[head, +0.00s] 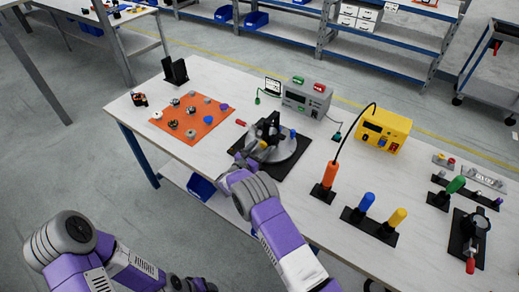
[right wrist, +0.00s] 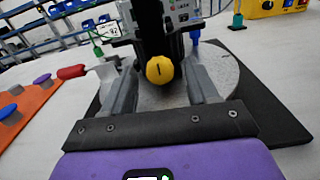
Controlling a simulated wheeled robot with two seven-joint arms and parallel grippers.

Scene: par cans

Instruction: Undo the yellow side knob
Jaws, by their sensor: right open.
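The yellow side knob (right wrist: 160,69) faces me on the black upright (right wrist: 152,22) of a fixture with a round grey disc (right wrist: 232,75). In the head view the knob (head: 263,144) is small, just beyond my right gripper (head: 255,153). In the right wrist view my right gripper (right wrist: 160,80) is open, with one finger on each side of the knob. Gaps show between the fingers and the knob, so it is not gripped. My left arm shows at the lower left of the head view, but its gripper cannot be made out.
The fixture stands on a black mat (head: 298,167) on the white table (head: 190,70). An orange mat (head: 186,131) with small parts lies left. A grey device (head: 306,98) and yellow device (head: 384,130) stand behind. Orange (head: 329,174), blue (head: 367,201) and yellow (head: 396,217) handles stand right.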

